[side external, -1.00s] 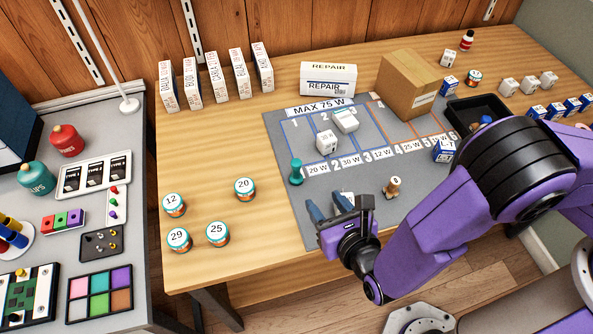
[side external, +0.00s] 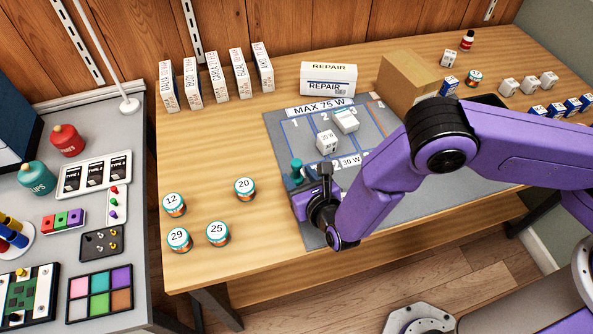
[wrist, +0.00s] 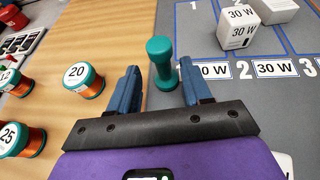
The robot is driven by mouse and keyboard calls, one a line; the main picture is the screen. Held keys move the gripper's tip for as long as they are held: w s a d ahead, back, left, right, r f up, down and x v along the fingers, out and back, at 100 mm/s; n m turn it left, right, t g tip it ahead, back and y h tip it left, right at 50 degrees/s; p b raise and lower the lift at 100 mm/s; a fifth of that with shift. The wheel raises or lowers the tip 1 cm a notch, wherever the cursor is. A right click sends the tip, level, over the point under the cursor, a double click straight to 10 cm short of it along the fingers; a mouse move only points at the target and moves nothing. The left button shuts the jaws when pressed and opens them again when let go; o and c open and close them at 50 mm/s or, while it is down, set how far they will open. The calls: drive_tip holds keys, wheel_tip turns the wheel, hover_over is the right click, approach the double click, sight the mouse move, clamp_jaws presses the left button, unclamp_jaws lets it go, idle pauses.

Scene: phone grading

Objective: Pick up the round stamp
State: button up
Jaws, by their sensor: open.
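The teal round stamp (side external: 296,168) stands upright on the left part of the grey mat, with a knob on top and a round foot. In the wrist view the stamp (wrist: 162,62) shows in the gap between my blue fingers, closer to the right one. My gripper (side external: 301,183) is low over the mat, right at the stamp on its near side. In the wrist view my gripper (wrist: 160,70) is open, with no clear contact on the stamp. In the side view my gripper hides the stamp's lower part.
Several copper coils with teal ends, such as the one marked 20 (side external: 245,188), stand left of the mat (side external: 275,135). White 30 W cubes (side external: 327,142) stand in the lanes to the right. My arm hides much of the mat's right side.

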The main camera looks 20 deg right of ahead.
sight(298, 173)
drive_tip(key=x, duration=0.5)
drive_tip(key=shift+d, duration=0.2)
clamp_jaws()
